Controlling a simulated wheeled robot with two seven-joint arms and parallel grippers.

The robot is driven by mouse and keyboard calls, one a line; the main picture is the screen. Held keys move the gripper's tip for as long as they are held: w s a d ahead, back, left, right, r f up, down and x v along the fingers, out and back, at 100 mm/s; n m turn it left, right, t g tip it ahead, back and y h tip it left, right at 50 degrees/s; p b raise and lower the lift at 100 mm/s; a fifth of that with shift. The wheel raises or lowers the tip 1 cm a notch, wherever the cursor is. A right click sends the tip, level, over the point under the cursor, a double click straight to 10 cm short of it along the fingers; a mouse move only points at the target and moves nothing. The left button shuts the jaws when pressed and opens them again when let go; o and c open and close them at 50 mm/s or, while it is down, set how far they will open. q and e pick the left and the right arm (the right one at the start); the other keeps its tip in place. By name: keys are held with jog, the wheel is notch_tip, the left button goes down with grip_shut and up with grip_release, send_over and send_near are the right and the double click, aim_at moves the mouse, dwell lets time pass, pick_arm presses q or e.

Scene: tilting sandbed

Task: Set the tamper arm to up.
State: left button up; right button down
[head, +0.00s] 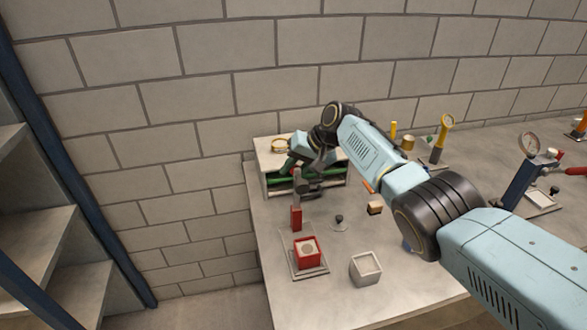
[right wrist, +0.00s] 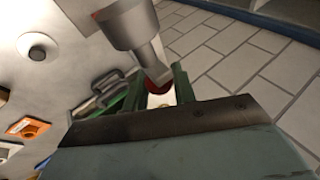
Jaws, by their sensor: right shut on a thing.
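The tamper stands on the table, with a red post (head: 296,217) behind a red mold box (head: 309,251). Its grey tamper head (head: 307,184) is raised above the post, clear of the box; the exact tilt of the arm is hard to tell. My right gripper (head: 290,165) is at the upper end of the arm. In the right wrist view the green fingers (right wrist: 158,88) are shut on the red knob (right wrist: 157,87), with the grey head (right wrist: 132,24) just beyond. My left gripper is not in view.
A small shelf rack (head: 265,148) with green items stands right behind the tamper. A white sand-filled box (head: 366,268) and a small black knob (head: 339,220) are to the right. The block wall is close behind.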

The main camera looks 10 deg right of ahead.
jog(key=c, duration=1.5)
grip_release()
jog(key=shift+w+f, duration=0.1)
jog(key=shift+w, duration=0.05)
jog(key=shift+s+d+r, duration=0.2)
jog(key=shift+d+r, duration=0.1)
jog(key=shift+r, duration=0.25)
jog(key=v, duration=1.2)
jog(key=shift+d, duration=0.1)
